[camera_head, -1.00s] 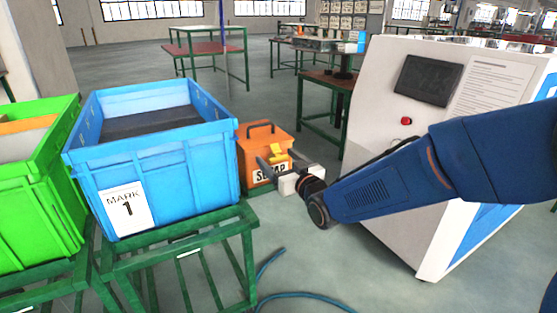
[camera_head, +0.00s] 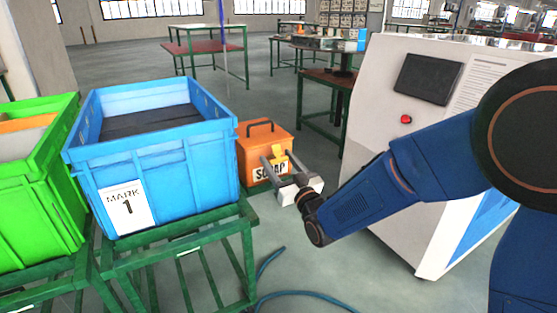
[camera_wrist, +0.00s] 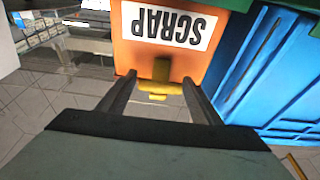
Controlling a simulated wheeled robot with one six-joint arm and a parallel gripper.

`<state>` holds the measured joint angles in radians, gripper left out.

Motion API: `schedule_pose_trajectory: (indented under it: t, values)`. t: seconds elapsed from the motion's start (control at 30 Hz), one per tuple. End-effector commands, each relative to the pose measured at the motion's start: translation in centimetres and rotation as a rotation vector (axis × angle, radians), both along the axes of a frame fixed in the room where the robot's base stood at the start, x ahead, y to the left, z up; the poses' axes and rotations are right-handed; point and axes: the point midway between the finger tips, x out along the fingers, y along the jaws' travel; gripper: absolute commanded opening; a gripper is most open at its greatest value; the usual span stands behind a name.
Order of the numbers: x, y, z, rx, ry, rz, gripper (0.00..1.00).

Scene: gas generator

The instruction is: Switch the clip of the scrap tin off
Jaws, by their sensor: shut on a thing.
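The orange scrap tin (camera_head: 253,153) with a black lid handle and a white SCRAP label stands right of the blue bin in the head view. In the wrist view the tin (camera_wrist: 140,50) is upside down, with the clip (camera_wrist: 160,88) below the label. My gripper (camera_head: 275,158) is at the tin's front, with one finger on each side of the clip. In the wrist view the fingers (camera_wrist: 159,86) are shut on the clip's wide yellow end.
A blue MARK 1 bin (camera_head: 165,165) on a green stand (camera_head: 200,235) is close to the left of the tin. A green bin (camera_head: 40,190) is farther left. A white machine cabinet (camera_head: 385,130) stands at the right. A blue hose (camera_head: 310,296) lies on the floor.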

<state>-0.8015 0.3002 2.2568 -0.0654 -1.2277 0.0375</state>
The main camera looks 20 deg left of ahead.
Motion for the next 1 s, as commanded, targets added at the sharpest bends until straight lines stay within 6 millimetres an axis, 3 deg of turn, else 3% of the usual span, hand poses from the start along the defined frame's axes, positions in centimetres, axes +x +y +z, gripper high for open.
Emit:
schedule_pose_trajectory:
  t: [0.63,0.67,0.73,1.0]
  values:
    - [-0.06,-0.10,-0.46,0.082,-0.071,-0.001,0.36]
    - [-0.06,-0.10,-0.46,0.082,-0.071,-0.001,0.63]
    - [-0.06,-0.10,-0.47,0.082,-0.071,-0.001,0.78]
    - [-0.05,-0.09,-0.49,0.082,-0.071,-0.001,0.78]
